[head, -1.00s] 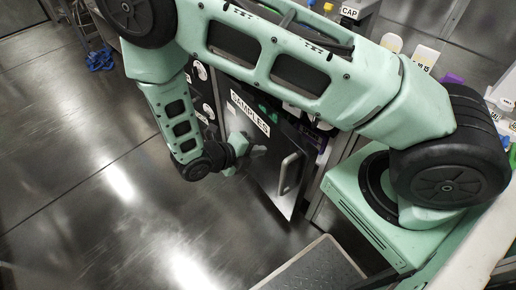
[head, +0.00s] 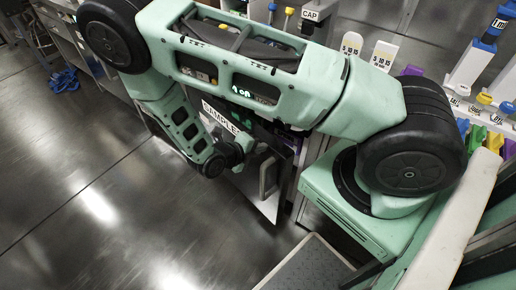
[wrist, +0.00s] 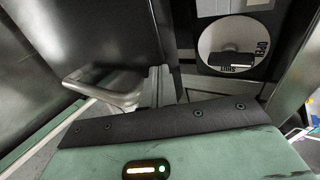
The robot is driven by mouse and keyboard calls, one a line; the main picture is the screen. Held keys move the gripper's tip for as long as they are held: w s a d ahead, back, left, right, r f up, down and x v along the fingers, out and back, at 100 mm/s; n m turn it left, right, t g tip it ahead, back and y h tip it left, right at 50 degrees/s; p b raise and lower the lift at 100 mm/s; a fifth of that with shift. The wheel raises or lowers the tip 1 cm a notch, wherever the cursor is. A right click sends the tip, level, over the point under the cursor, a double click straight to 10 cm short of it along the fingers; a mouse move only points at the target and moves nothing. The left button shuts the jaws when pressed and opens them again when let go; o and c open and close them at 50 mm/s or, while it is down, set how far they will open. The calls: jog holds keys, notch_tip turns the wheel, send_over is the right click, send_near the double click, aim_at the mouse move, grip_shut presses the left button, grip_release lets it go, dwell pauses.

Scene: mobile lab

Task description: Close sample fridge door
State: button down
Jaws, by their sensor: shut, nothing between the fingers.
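The sample fridge door (head: 259,203) is a dark panel with a white label reading "SAMPLE", partly hidden by my arm. It stands ajar, with coloured items showing behind its edge. Its grey bar handle (head: 267,178) is near the free edge. In the wrist view the handle (wrist: 105,88) is left of my fingers, beside a dark panel. My gripper (head: 252,160) is low by the door's face, left of the handle. In the wrist view my gripper (wrist: 158,86) has its fingers together and empty, apart from the handle. I cannot tell whether the fingertips touch the door.
A round dial (wrist: 233,45) with an open/shut label is on a panel right of my fingers. A grey step or mat (head: 308,265) lies on the floor in front. Bench racks with bottles (head: 480,95) stand at the right. The metal floor (head: 90,215) at left is clear.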

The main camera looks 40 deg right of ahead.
aim_at(275, 139)
jog(key=d, duration=0.5)
jog(key=shift+d, duration=0.25)
jog(key=shift+a+p, duration=0.1)
jog(key=shift+p, duration=0.2)
